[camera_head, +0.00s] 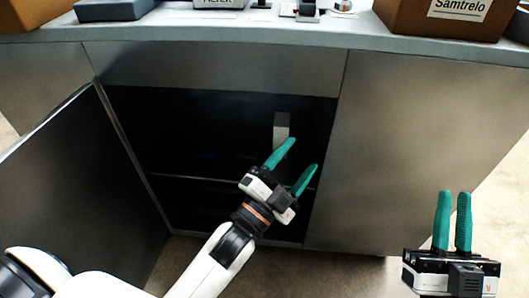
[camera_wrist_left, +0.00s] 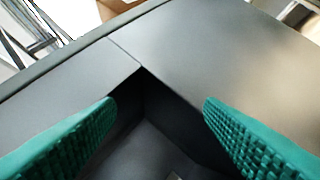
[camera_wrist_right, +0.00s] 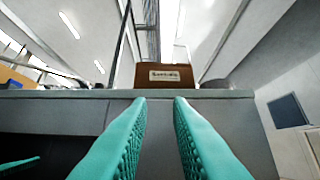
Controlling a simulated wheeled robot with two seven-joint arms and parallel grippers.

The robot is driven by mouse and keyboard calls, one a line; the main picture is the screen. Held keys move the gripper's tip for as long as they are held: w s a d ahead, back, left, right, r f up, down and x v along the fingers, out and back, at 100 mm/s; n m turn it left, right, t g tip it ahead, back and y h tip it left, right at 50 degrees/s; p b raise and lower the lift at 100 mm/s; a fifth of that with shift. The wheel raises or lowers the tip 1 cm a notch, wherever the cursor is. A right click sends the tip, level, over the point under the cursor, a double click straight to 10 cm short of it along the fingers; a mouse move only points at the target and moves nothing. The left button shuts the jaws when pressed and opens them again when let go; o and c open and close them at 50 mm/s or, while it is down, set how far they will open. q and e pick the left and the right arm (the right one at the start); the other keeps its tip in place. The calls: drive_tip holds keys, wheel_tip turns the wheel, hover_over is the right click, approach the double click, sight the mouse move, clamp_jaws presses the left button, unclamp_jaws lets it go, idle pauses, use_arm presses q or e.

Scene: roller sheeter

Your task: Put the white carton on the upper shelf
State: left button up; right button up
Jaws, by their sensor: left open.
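The white carton (camera_head: 281,126) shows as a pale upright block inside the dark cabinet, above the upper shelf's front edge (camera_head: 185,179). Its lower end is partly hidden by a finger of my left gripper, so its contact with the shelf cannot be seen. My left gripper (camera_head: 291,154) is open at the cabinet opening, with its fingers pointing up toward the carton and nothing visible between them. In the left wrist view its fingers (camera_wrist_left: 158,112) are wide apart. My right gripper (camera_head: 453,193) is outside, at the right, with its fingers apart and empty (camera_wrist_right: 160,100).
The cabinet door (camera_head: 85,180) stands open at the left. The closed front panel (camera_head: 400,150) is to the right of the opening. The counter (camera_head: 290,30) above holds a brown box (camera_head: 415,17) at the right and several small devices. Floor is clear at the right.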

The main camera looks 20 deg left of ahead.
use_arm(q)
drive_tip(key=s+a+r+n+t, duration=0.3)
drive_tip(key=s+r+n, duration=0.4)
drive_tip(key=n, duration=0.4)
drive_tip(key=shift+s+a+r+t, duration=0.15)
drive_tip(key=shift+s+r+t, duration=0.15)
drive_tip(key=shift+r+t, duration=0.25)
drive_tip(key=shift+f, duration=0.1)
